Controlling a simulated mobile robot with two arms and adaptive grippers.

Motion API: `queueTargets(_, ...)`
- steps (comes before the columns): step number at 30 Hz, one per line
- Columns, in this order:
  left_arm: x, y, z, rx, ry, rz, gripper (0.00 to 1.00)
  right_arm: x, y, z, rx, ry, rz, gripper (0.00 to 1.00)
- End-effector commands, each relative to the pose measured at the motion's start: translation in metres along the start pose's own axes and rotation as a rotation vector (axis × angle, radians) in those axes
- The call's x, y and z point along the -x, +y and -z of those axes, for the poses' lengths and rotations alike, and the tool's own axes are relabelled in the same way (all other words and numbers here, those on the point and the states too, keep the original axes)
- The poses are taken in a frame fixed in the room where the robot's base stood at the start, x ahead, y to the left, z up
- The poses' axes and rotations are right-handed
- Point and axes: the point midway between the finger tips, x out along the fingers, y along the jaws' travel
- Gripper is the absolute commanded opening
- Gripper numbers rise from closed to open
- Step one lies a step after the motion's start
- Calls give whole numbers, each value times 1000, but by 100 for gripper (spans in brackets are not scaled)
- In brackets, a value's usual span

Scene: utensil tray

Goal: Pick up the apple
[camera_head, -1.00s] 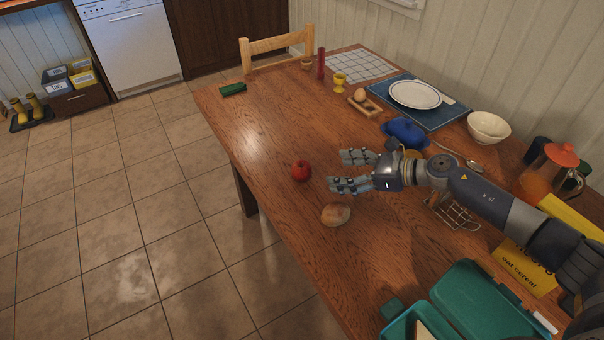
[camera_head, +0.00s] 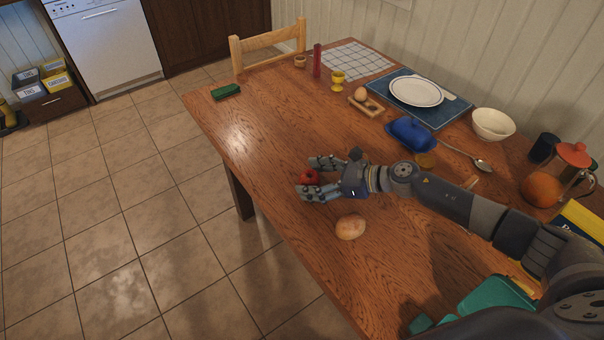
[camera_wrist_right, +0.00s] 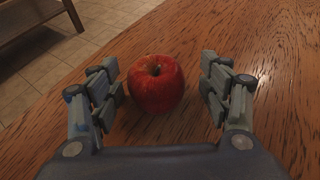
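A red apple (camera_head: 309,177) stands on the wooden table (camera_head: 262,150) near its left edge. In the right wrist view the apple (camera_wrist_right: 156,83) sits upright, stem up, between the two fingers. My right gripper (camera_head: 311,177) is open around the apple, one finger on each side. In the right wrist view the right gripper (camera_wrist_right: 162,88) shows a gap between each finger and the apple, narrower on the left. My left gripper is in no view.
A bread roll (camera_head: 351,227) lies just in front of my right gripper. A blue butter dish (camera_head: 411,134) and a spoon (camera_head: 463,155) lie behind my arm. A green block (camera_head: 226,92) lies at the far left edge.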

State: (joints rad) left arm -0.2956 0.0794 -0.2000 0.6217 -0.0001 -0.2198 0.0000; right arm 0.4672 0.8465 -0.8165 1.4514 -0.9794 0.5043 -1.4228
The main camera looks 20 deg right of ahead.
Motion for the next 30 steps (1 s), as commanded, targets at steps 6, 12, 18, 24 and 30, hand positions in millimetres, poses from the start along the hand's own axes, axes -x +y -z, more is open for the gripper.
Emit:
queueTargets(6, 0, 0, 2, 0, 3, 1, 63, 0, 0, 2, -1, 3, 0, 50)
queueTargets(12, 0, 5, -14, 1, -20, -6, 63, 0, 0, 2, -1, 3, -1, 21)
queueTargets(18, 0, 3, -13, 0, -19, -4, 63, 0, 0, 2, -1, 4, -1, 21)
queueTargets(24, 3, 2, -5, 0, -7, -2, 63, 7, -1, -16, 3, 2, 0, 21)
queueTargets(30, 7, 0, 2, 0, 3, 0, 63, 24, -3, -54, 6, 1, 0, 21)
